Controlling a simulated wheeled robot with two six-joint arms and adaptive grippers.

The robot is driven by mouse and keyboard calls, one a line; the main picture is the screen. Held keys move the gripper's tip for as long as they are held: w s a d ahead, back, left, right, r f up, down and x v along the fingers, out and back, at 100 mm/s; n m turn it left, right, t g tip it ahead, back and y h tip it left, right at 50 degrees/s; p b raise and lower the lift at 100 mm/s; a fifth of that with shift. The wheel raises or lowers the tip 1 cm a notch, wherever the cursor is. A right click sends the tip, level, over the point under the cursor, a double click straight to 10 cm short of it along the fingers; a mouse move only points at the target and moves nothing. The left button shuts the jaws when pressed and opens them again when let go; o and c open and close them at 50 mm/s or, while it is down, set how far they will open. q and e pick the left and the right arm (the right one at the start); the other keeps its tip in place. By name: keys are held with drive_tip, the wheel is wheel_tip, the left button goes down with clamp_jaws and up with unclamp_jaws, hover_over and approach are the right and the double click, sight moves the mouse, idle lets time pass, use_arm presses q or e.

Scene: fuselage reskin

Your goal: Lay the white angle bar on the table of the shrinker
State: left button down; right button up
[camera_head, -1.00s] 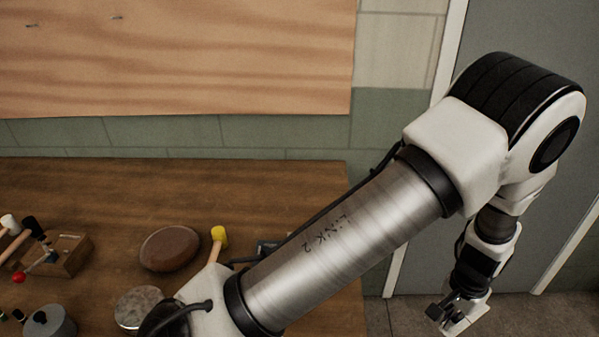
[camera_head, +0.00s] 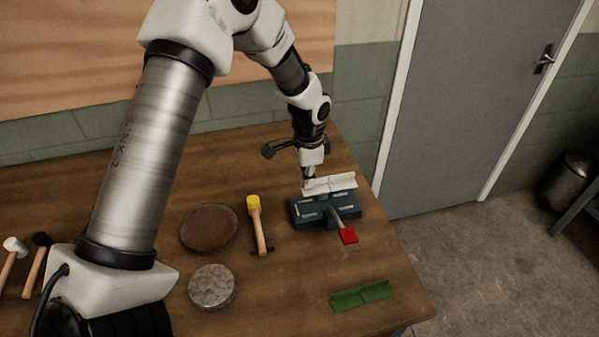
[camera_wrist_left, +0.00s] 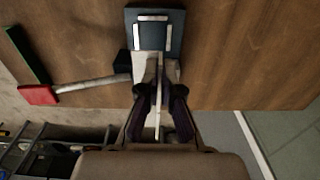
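The white angle bar (camera_head: 332,184) is at the back edge of the shrinker (camera_head: 306,212), a dark blue tool with a red-ended lever (camera_head: 348,236). My left gripper (camera_head: 308,181) points down at the bar's left part. In the left wrist view, the two dark fingers (camera_wrist_left: 158,92) close around the bar's upright flange, and the bar (camera_wrist_left: 145,66) reaches over the near end of the shrinker (camera_wrist_left: 172,42). I cannot tell whether the bar touches the shrinker's table. My right gripper is not in view.
A green angle bar (camera_head: 361,295) lies at the table's (camera_head: 290,290) front right. A yellow-headed mallet (camera_head: 257,222), a brown round pad (camera_head: 209,228) and a grey round block (camera_head: 212,287) stand left of the shrinker. A dark object (camera_head: 276,149) is behind. Floor lies beyond the right edge.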

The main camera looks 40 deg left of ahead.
use_arm(q)
drive_tip(key=shift+w+f, duration=0.1)
drive_tip(key=shift+a+f+p, duration=0.2)
drive_tip(key=shift+a+p, duration=0.1)
drive_tip(key=shift+a, duration=0.25)
drive_tip(key=f+b, duration=0.1)
drive_tip(key=f, duration=0.2)
drive_tip(key=f+b, duration=0.1)
drive_tip(key=f, duration=0.1)
drive_tip(key=shift+d+b, duration=0.3)
drive_tip(key=shift+a+f, duration=0.15)
drive_tip(key=shift+f, duration=0.1)
drive_tip(key=shift+s+r, duration=0.1)
drive_tip(key=shift+s, duration=0.1)
drive_tip(key=shift+p, duration=0.3)
